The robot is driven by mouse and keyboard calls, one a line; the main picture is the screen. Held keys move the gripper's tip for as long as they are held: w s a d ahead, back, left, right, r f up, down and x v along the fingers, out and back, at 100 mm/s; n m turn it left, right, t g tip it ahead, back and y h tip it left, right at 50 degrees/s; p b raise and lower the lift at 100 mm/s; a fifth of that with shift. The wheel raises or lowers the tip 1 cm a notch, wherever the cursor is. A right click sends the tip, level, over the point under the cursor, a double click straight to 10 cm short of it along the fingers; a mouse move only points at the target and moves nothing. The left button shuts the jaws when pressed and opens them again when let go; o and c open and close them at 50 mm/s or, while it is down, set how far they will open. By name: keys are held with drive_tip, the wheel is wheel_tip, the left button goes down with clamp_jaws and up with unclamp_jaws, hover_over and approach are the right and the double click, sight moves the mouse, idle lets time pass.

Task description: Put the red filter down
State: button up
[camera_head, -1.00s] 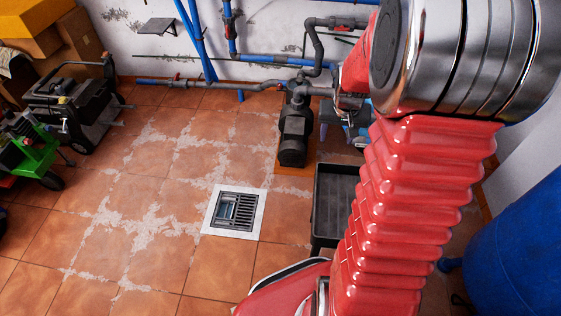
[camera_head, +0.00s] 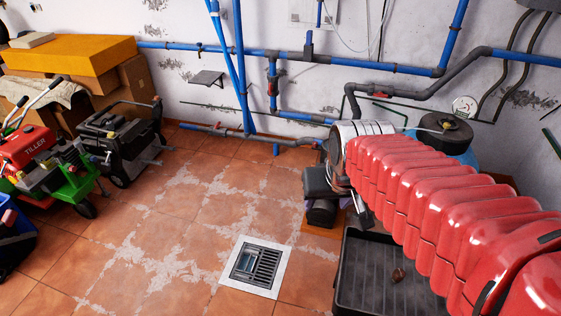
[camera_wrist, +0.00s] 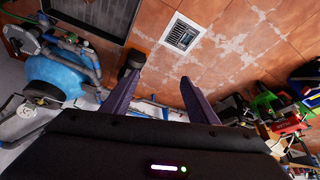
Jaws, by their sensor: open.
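I see no red filter in either view now. My gripper (camera_wrist: 159,66) shows in the wrist view with its two dark purple fingers spread apart and nothing between them. Beyond the fingers are the tiled floor and pipework. In the head view my red arm reaches in from the right and hides much of what lies behind it; the fingers are hard to make out there.
A black tray (camera_head: 366,292) on the floor holds a small brown lump (camera_head: 398,274). A floor drain (camera_head: 255,266) lies left of it. A black pump (camera_head: 319,197) stands behind, by blue pipes. A red tiller (camera_head: 28,150) stands far left. Tiles between are clear.

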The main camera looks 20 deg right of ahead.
drive_tip(key=s+a+r+n, duration=0.2)
drive_tip(key=s+a, duration=0.4)
drive_tip(key=s, duration=0.1)
drive_tip(key=shift+s+a+r+t+y, duration=0.25)
drive_tip(key=shift+s+r+t+y, duration=0.1)
drive_tip(key=shift+r+t+y, duration=0.05)
drive_tip(key=shift+c, duration=0.3)
